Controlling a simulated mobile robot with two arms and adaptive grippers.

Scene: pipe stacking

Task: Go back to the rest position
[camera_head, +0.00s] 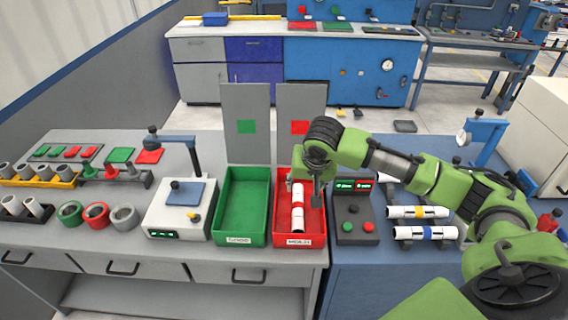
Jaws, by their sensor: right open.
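My right arm comes in from the right, and its gripper (316,185) hangs over the red tray (284,238). A white pipe with red bands (298,212) lies lengthwise in that tray, just left of the gripper. The gripper is open; the fingers are small and dark, and whether they touch the pipe cannot be told. The green tray (240,208) beside it is empty. Two more white pipes, one with a yellow band (418,212) and one with a blue band (426,233), lie on holders at the right. My left gripper is not in view.
A measuring device (180,205) with a post stands left of the green tray. A dark button box (355,220) stands right of the red tray. Coloured rings (96,214) and racks of grey cylinders (40,175) fill the left. Two grey panels (247,120) rise behind the trays.

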